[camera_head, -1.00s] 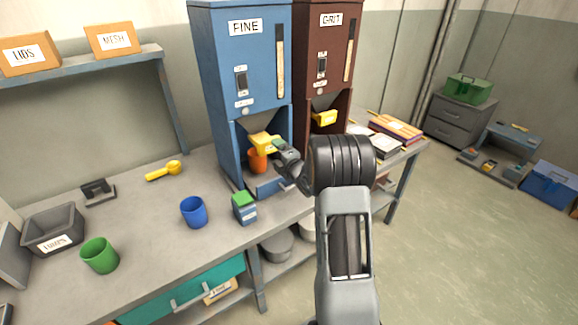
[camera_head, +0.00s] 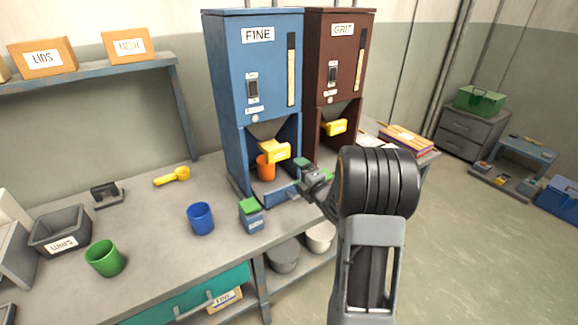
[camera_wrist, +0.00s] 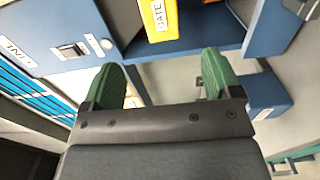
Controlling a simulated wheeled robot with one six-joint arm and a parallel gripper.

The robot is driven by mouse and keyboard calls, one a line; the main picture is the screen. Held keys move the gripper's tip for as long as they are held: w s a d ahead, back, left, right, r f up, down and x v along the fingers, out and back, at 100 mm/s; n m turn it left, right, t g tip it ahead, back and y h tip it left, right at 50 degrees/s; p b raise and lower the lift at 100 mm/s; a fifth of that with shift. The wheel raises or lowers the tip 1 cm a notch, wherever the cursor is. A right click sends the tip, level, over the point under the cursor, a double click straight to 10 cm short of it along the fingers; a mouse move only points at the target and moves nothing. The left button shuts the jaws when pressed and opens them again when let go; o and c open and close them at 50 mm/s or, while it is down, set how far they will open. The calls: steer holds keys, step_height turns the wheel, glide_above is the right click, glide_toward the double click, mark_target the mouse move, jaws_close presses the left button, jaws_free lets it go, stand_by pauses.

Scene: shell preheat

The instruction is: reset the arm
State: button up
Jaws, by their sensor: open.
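My gripper (camera_head: 312,174) is in front of the blue FINE dispenser (camera_head: 262,85), to the right of the orange cup (camera_head: 265,168) that stands in its bay under the yellow gate (camera_head: 275,151). In the wrist view my gripper's two green fingers (camera_wrist: 165,82) are spread wide with nothing between them. The yellow gate (camera_wrist: 158,18) shows beyond the fingers, apart from them. The orange cup is not seen in the wrist view.
A blue box with a green top (camera_head: 251,216), a blue cup (camera_head: 201,218), a green cup (camera_head: 105,258) and a yellow scoop (camera_head: 172,177) stand or lie on the workbench. The brown GRIT dispenser (camera_head: 333,75) is behind my arm. Open floor (camera_head: 470,250) lies at right.

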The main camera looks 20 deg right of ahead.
steer(key=s+d+f+m+g+h, duration=0.2)
steer(key=d+f+m+g+h, duration=0.25)
steer(key=f+m, duration=0.3)
steer(key=s+a+m+g+p, duration=0.1)
steer(key=s+a+m+g, duration=0.2)
steer(key=s+m+g, duration=0.5)
steer(key=s+a+r+m+g+y+p, duration=0.1)
steer(key=s+a+r, duration=0.6)
steer(key=a, duration=0.2)
steer(key=s+a+r+m+g+y+p, duration=0.1)
steer(key=s+a+r+m+y+p, duration=0.1)
steer(key=s+a+r, duration=0.4)
steer(key=s+a, duration=0.1)
steer(key=a, duration=0.2)
steer(key=shift+s+r, duration=0.25)
steer(key=shift+r, duration=0.1)
steer(key=shift+m, duration=0.35)
steer(key=shift+c, duration=0.4)
